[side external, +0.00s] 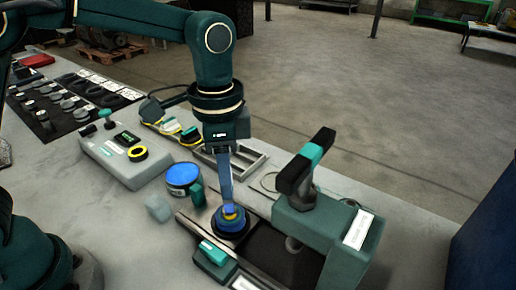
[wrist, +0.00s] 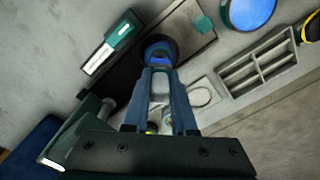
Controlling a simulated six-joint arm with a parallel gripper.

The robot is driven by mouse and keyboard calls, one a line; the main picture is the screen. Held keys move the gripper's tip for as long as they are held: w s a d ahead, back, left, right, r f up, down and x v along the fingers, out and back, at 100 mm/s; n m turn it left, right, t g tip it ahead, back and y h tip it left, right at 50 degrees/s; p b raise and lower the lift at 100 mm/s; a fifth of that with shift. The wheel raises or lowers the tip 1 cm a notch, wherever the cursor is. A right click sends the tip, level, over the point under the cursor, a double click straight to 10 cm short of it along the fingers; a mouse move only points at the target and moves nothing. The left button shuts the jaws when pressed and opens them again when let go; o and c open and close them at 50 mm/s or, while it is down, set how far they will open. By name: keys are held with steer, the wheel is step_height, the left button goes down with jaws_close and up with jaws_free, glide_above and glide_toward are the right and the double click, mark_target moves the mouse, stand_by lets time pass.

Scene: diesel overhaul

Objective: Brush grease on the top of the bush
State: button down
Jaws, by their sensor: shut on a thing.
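My gripper (side external: 228,203) points straight down with its long blue fingers shut on a small tool, which I take to be the brush. Most of it is hidden; a bright blue piece (wrist: 160,61) shows at the fingertips in the wrist view, where my gripper (wrist: 159,72) also appears. Directly below is a round blue part on a dark round base, likely the bush (side external: 230,224); it also shows in the wrist view (wrist: 158,45). The tool's tip is at or just over its top; I cannot tell if they touch. No grease is distinguishable on it.
A round tin with bright blue contents (side external: 183,174) stands behind left. A green press-like fixture (side external: 325,225) with a black-and-teal head is close on the right. A grey slotted tray (side external: 245,160) lies behind.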

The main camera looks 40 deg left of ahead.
steer(key=shift+f, duration=0.4)
steer(key=shift+s, duration=0.1)
stand_by(0.3)
steer(key=shift+s, duration=0.4)
steer(key=shift+w, duration=0.15)
steer(key=shift+w, duration=0.8)
steer(key=shift+s, duration=0.95)
steer(key=shift+w, duration=0.1)
